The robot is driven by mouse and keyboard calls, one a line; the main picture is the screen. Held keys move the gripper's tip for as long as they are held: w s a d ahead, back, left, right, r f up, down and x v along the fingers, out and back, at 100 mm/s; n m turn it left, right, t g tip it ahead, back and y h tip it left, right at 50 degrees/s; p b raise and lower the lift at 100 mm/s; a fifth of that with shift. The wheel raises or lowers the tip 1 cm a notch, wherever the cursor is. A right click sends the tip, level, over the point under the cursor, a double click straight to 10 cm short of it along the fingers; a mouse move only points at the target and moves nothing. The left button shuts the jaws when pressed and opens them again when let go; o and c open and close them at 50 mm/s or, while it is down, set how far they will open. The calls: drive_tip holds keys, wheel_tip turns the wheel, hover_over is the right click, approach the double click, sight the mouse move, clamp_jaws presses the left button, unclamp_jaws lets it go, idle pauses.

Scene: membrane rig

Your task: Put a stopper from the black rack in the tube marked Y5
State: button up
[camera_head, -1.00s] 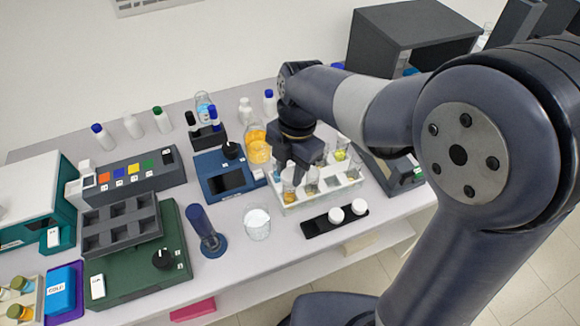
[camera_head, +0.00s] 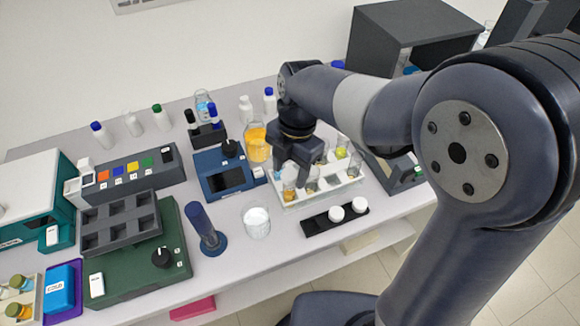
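The black rack (camera_head: 315,226) lies at the front of the table. Two white stoppers, one in its middle (camera_head: 336,213) and one at its right end (camera_head: 358,205), sit on it; its left end is bare. Behind it stands a white tube rack (camera_head: 328,190) with several glass tubes, some with yellow or orange liquid. My gripper (camera_head: 292,177) points down over the left part of the tube rack, close to a front-left tube (camera_head: 290,190). Something pale shows by the fingertips; I cannot tell if it is held. The tube marks, Y5 included, are too small to read.
An orange-filled beaker (camera_head: 257,148) and a blue device (camera_head: 222,174) stand left of the tube rack. A glass beaker with white contents (camera_head: 257,222) and a blue cylinder on a stand (camera_head: 207,232) are at the front. A dark device (camera_head: 395,172) stands close on the right.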

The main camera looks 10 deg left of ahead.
drive_tip(key=shift+o, duration=0.5)
drive_tip(key=shift+r, duration=0.1)
drive_tip(key=shift+w+r, duration=0.1)
drive_tip(key=shift+r, duration=0.25)
wheel_tip(320, 180, up, 10)
drive_tip(key=w, duration=0.1)
drive_tip(key=shift+d+b, duration=0.35)
drive_tip(key=shift+d, duration=0.1)
drive_tip(key=shift+f, duration=0.15)
drive_tip(key=f, duration=0.7)
drive_tip(key=s+a+f, duration=0.1)
drive_tip(key=f, duration=0.2)
drive_tip(key=shift+s+f+p, duration=0.1)
drive_tip(key=shift+f+p, duration=0.15)
drive_tip(key=shift+p, duration=0.1)
drive_tip(key=shift+r, duration=0.25)
drive_tip(key=shift+f, duration=0.1)
